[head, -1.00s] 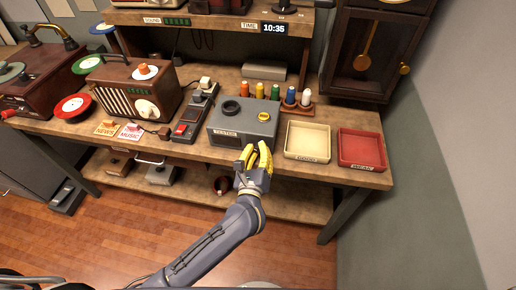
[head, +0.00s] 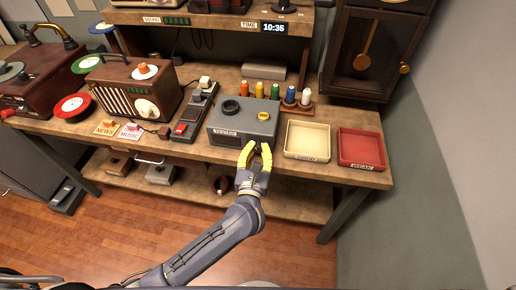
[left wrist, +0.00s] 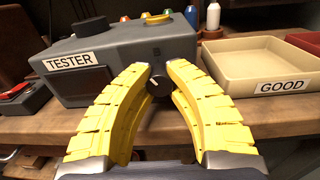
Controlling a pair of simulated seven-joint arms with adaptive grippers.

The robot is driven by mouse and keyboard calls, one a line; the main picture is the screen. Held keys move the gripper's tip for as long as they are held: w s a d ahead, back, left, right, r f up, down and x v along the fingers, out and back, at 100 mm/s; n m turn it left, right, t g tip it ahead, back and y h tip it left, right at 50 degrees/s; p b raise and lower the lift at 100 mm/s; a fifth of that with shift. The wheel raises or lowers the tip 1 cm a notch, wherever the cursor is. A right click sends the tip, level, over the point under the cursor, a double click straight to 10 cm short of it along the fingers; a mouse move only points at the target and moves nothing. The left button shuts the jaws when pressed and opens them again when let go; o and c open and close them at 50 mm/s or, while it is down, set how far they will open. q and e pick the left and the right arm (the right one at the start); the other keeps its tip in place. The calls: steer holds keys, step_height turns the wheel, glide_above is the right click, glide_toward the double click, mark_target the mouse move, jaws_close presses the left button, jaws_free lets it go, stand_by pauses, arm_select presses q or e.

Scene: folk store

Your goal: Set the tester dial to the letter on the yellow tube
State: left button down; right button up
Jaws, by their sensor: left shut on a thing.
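The grey tester (head: 243,121) stands on the bench, with a dark socket (head: 231,107) and a yellow button (head: 263,115) on top. Its black dial (left wrist: 159,86) with a pale pointer mark is on the front face in the left wrist view. My left gripper (head: 255,147) has its yellow fingers at the tester's front; its fingertips (left wrist: 159,74) are closed around the dial. The yellow tube (head: 259,90) stands in the rack behind the tester; its letter cannot be read. My right gripper is not in view.
Other coloured tubes (head: 290,95) stand in the rack. A cream GOOD tray (head: 308,153) and a red tray (head: 361,163) lie right of the tester. A power strip (head: 196,112) and a brown radio (head: 135,89) are on the left.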

arm_select(q)
steer(key=shift+w+r+m, duration=0.1)
steer(key=shift+r+m, duration=0.4)
steer(key=shift+m, duration=0.1)
steer(key=c, duration=1.6)
jaws_free()
steer(key=o, duration=0.5)
steer(key=shift+f, duration=0.25)
steer(key=shift+s+f, duration=0.1)
steer(key=shift+s, duration=0.1)
steer(key=shift+s, duration=0.35)
steer(key=s+a, duration=0.1)
steer(key=s, duration=1)
steer(key=shift+a, duration=0.25)
